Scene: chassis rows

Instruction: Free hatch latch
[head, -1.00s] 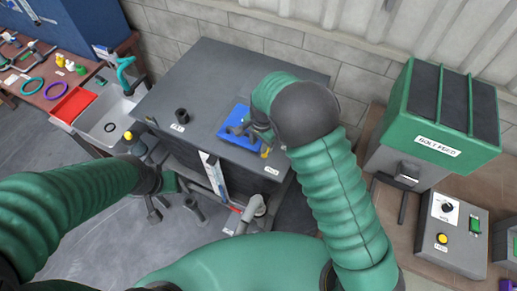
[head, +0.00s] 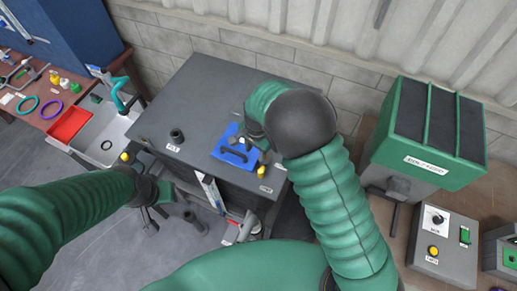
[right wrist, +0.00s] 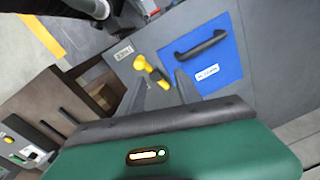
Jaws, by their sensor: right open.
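The hatch is a blue square panel (head: 226,148) with a dark bar handle (head: 234,153), set in the grey chassis top. It also shows in the right wrist view (right wrist: 225,72). A yellow latch (head: 261,172) sits at the hatch's near right corner in the head view. In the right wrist view the yellow latch (right wrist: 140,63) shows just beyond and between my fingertips. My right gripper (right wrist: 160,84) is open and empty above it, mostly hidden behind its own arm in the head view. My left gripper (head: 156,214) hangs in front of the chassis, away from the hatch; its jaw opening is unclear.
A black round neck (head: 177,135) stands on the grey chassis top (head: 205,90). A sink with a red tray (head: 68,124) and a bench with rings are at the left. A green bolt feeder (head: 425,130) and a grey control box (head: 443,245) stand at the right.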

